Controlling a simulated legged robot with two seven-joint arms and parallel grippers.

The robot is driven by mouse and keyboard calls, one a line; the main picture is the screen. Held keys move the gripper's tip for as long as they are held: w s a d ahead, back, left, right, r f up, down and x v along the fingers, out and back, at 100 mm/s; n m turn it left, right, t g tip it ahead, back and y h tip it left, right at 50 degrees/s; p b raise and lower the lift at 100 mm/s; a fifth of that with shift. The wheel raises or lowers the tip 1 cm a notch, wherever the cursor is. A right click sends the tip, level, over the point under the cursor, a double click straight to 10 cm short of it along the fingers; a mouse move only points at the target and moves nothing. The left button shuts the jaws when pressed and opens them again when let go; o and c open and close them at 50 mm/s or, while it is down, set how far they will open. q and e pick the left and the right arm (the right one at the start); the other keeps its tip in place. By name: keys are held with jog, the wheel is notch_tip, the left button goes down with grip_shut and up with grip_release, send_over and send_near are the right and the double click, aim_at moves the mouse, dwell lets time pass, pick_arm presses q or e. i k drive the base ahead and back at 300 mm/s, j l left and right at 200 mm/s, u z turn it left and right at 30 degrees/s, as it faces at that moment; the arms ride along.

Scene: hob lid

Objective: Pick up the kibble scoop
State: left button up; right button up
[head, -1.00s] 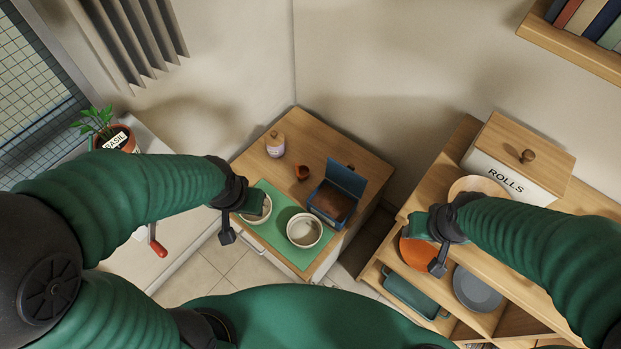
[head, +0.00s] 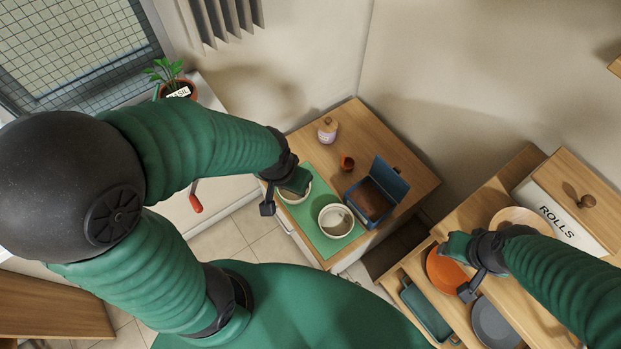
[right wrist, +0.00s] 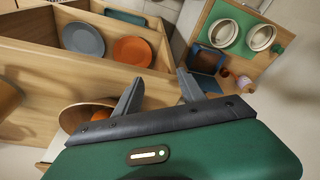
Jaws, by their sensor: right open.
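A small reddish-brown cup-like thing (head: 347,163) stands on the wooden cabinet top behind the green mat; it may be the kibble scoop, but no handle is clear. It also shows small in the right wrist view (right wrist: 225,73). An open blue box (head: 386,184) with brown contents stands to its right. My left gripper (head: 291,181) hangs over the far-left bowl (head: 297,195), its fingers hard to make out. My right gripper (head: 458,247) is over the shelf unit, away from the cabinet; its fingers are apart and empty in the right wrist view (right wrist: 160,90).
A second bowl (head: 336,220) sits on the green mat (head: 316,246), with a pale shape inside. A lidded jar (head: 327,130) stands at the back. The shelf unit at right holds an orange plate (head: 443,272), a grey plate (head: 494,325), a teal tray (head: 428,310) and a ROLLS box (head: 565,212).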

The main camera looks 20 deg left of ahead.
aim_at(347, 164)
jog(key=k+z, duration=0.35)
jog(key=k+l+z, duration=0.15)
jog(key=k+z, duration=0.25)
jog(key=i+j+z, duration=0.15)
jog(key=j+z, duration=0.25)
jog(key=j, duration=0.45)
jog(key=j+z, duration=0.45)
jog(key=j, duration=0.45)
